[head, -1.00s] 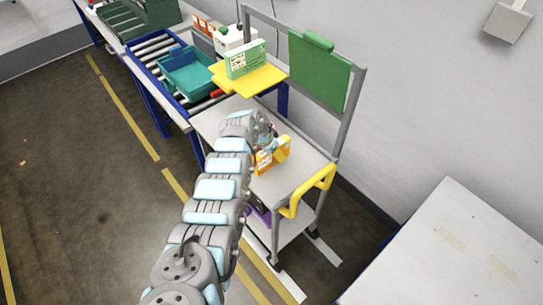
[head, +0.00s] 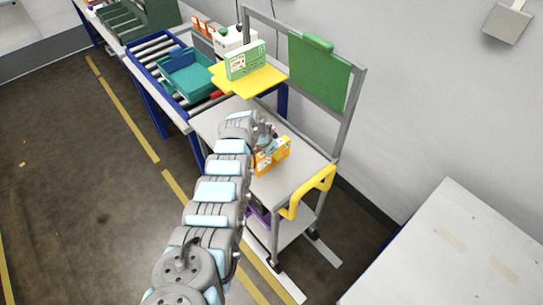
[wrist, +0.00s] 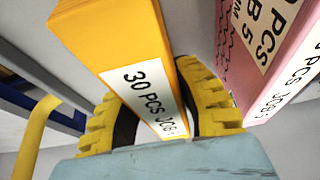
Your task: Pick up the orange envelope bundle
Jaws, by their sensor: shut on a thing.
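The orange envelope bundle (head: 272,158) is box-shaped with a white label. In the head view it is at the end of my arm, over the grey cart top; whether it touches the top I cannot tell. In the wrist view the bundle (wrist: 120,45) stands between my gripper's yellow ribbed fingers (wrist: 158,115), its label reading "30 PCS JOB". The fingers are shut on it, one on each side. In the head view my wrist hides much of the gripper.
A pink labelled bundle (wrist: 272,55) is close to the right finger in the wrist view. The cart (head: 290,185) has a yellow handle (head: 308,190) and a green board (head: 318,75). A yellow shelf (head: 262,82) bears a green-and-white box (head: 245,60). A teal tray (head: 190,78) is behind left.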

